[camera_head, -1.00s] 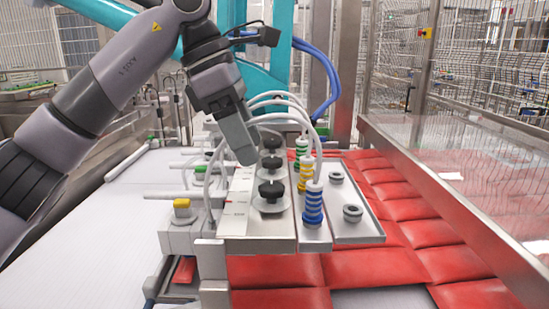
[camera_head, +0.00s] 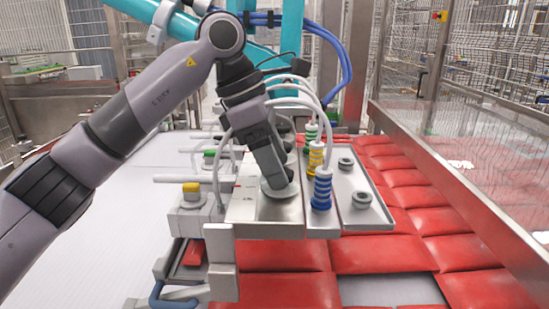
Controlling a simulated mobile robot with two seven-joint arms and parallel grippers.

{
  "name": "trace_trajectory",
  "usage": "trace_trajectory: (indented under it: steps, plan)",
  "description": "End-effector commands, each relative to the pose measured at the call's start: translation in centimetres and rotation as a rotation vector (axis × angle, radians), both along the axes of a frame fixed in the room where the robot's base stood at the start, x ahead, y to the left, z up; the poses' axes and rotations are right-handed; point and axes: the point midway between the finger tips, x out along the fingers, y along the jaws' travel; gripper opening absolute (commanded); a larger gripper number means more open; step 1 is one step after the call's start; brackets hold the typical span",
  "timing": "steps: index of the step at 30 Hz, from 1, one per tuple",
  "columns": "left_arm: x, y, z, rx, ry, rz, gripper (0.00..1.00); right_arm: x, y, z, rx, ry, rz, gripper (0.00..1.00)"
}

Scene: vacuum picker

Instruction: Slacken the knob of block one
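A metal plate (camera_head: 255,211) carries a row of knobs on round pale discs. The nearest disc (camera_head: 290,190) shows under my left gripper (camera_head: 277,183), whose fingertips reach down to it. The black knob on that disc is hidden behind the fingers. Whether the fingers touch or grip the knob I cannot tell. The knobs farther back (camera_head: 284,125) are mostly hidden behind my gripper. Which knob belongs to block one is not marked legibly. My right gripper is not in view.
Blue (camera_head: 321,190), yellow (camera_head: 316,158) and green (camera_head: 310,134) ringed suction cups with hoses stand close to the right of the gripper. A tray (camera_head: 370,190) with grey rings lies beyond. Red packs (camera_head: 385,253) lie below. A glass-sided rail (camera_head: 450,170) runs along the right.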

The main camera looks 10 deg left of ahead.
Motion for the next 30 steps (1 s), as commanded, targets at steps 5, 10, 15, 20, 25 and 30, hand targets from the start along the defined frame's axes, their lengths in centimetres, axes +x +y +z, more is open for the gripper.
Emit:
trace_trajectory:
  steps: [5, 10, 15, 20, 25, 30]
  plan:
    - [0.0, 0.0, 0.0, 0.0, 0.0, 0.0, 0.14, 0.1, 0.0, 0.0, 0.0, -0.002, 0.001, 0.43]
    - [0.0, 0.0, 0.0, 0.0, 0.0, 0.002, 0.13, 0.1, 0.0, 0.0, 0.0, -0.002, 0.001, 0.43]
    - [0.0, 0.0, 0.0, 0.0, -0.001, 0.032, 0.13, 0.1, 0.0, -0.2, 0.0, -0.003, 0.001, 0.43]
    - [-0.1, 0.0, -0.1, 0.001, -0.003, 0.106, 0.13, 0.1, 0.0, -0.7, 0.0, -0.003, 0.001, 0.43]
    - [-0.2, 0.0, -0.2, 0.001, -0.004, 0.235, 0.13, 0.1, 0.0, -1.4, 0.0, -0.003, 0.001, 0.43]
    - [-0.4, -0.1, -0.2, 0.0, -0.004, 0.392, 0.13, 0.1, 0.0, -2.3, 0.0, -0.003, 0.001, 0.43]
